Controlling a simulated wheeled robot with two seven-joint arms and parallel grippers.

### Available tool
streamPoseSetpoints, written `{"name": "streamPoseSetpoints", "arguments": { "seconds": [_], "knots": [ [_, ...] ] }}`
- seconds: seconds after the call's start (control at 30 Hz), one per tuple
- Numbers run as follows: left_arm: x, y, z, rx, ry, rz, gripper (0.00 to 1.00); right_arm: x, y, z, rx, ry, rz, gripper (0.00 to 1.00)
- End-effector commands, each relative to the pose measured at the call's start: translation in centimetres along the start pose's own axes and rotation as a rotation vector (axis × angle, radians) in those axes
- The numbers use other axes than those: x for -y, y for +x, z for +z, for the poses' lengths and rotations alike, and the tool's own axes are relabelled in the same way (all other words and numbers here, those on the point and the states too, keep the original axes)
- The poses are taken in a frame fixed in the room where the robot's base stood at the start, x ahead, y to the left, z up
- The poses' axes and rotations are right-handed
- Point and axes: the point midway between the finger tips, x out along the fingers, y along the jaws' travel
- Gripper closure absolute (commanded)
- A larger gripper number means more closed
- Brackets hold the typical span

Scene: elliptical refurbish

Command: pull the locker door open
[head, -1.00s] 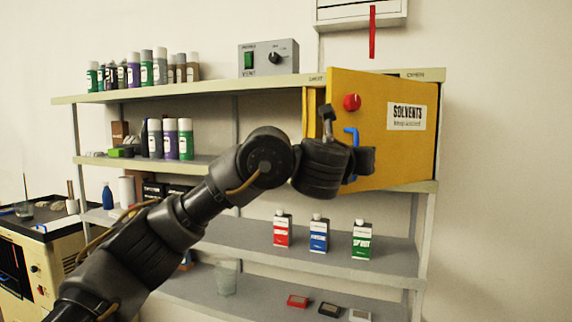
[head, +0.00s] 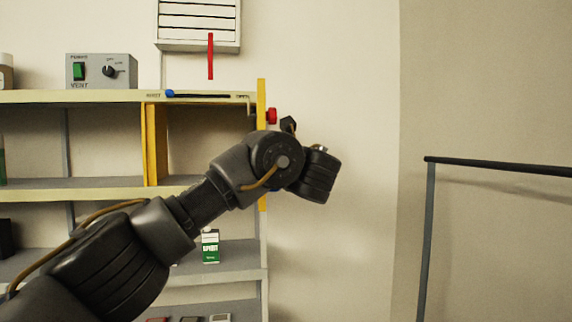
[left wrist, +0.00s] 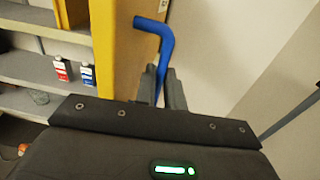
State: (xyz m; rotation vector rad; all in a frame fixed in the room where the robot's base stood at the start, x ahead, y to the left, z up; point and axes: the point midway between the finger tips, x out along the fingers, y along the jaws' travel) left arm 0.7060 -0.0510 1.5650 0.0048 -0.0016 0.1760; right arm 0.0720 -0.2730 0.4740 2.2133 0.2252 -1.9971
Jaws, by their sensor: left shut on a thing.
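The yellow locker door (head: 262,98) stands swung out from the locker, seen nearly edge-on in the head view, with a red knob (head: 272,116) on its outer face. The locker's inside (head: 195,145) shows through the opening and looks empty where visible. In the left wrist view the door edge (left wrist: 103,45) is at the left, with the bent blue handle (left wrist: 165,40) beside it. My left gripper (left wrist: 161,88) is shut on the blue handle. In the head view my wrist hides the fingers and most of the handle. My right gripper is not in view.
A grey vent box (head: 101,71) stands on the shelf top, near a dark bar (head: 205,95) with a blue end. A green-labelled carton (head: 210,246) is on a lower shelf. A dark rail (head: 500,166) stands at the right. Bare wall lies between.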

Motion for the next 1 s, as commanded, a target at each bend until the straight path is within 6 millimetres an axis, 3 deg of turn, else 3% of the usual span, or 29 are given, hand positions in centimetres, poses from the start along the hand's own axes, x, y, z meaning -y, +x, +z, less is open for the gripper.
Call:
{"name": "streamPoseSetpoints", "arguments": {
  "seconds": [0.03,0.43,0.47,0.6,1.0],
  "knots": [
    [-0.59,0.22,0.78,0.007,-0.011,0.021,1.00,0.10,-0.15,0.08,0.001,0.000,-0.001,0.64],
    [-0.44,0.26,0.83,0.008,-0.012,0.028,1.00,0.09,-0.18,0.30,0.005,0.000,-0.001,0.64],
    [-0.42,0.25,0.84,0.008,-0.012,0.027,0.88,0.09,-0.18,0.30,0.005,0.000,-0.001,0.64],
    [-0.19,0.18,0.67,0.006,-0.009,0.023,0.70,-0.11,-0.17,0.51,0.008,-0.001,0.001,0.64],
    [0.31,0.03,0.30,0.003,-0.004,0.014,0.68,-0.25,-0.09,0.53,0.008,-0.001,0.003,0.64]
  ]
}}
